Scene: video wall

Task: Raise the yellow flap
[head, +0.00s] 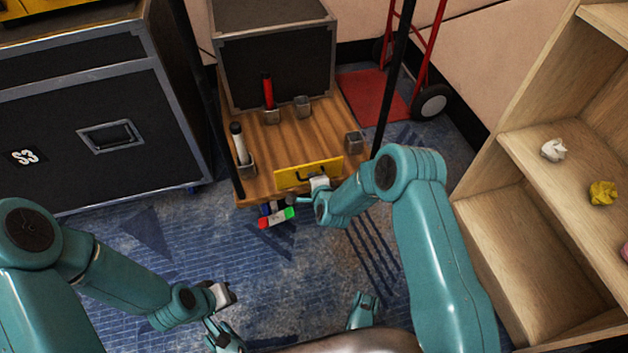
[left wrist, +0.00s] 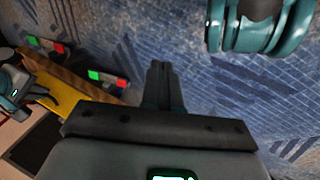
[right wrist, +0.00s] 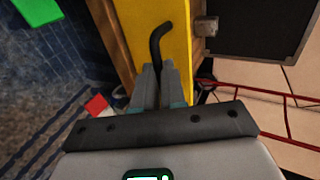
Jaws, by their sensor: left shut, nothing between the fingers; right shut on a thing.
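The yellow flap (head: 290,178) lies along the front edge of a wooden deck, with a black bar handle (head: 311,172) on its face. The flap also fills the upper middle of the right wrist view (right wrist: 174,50), where the bent handle (right wrist: 156,42) runs down between my fingers. My right gripper (head: 315,181) is shut on the handle near one end, and its fingers hide that end. My left gripper (head: 232,294) is shut and empty over the carpet, well apart from the flap. Its closed fingertips (left wrist: 158,70) show bare carpet beyond.
The deck (head: 312,137) carries red and white sticks in metal holders and a dark case (head: 275,65). Black posts flank it. Green and red blocks (head: 276,218) are below its front edge. A large black case (head: 95,125) stands left, a wooden shelf (head: 500,220) right. Carpet between is clear.

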